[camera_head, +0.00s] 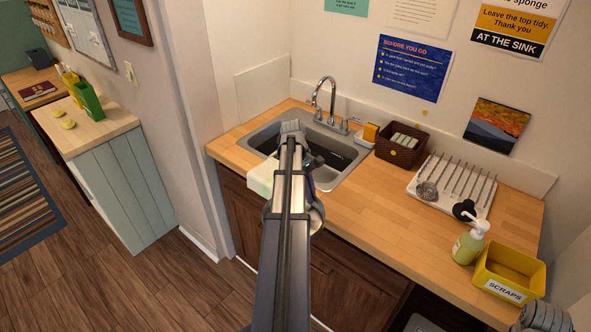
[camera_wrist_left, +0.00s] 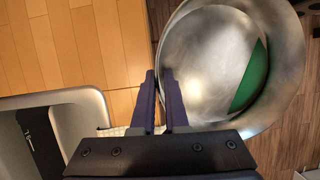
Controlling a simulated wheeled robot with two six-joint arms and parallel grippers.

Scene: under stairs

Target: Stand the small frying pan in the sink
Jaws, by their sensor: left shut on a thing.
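The small frying pan (camera_wrist_left: 210,50) fills the upper right of the left wrist view, a grey metal bowl shape with a green patch inside. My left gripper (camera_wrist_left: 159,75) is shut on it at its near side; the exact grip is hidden. The pan hangs tilted near the counter's front edge, with floor behind it. In the head view my left arm hides most of it. The steel sink (camera_head: 340,172) is set in the wooden counter; in the wrist view its rim (camera_wrist_left: 85,97) is left of the fingers.
A pale cloth (camera_head: 261,180) hangs over the sink's front edge. A tap (camera_head: 322,95) stands behind the sink. To the right are a brown basket (camera_head: 402,146), dish rack (camera_head: 455,185), soap bottle (camera_head: 468,243) and yellow scraps bin (camera_head: 510,270). The counter between is clear.

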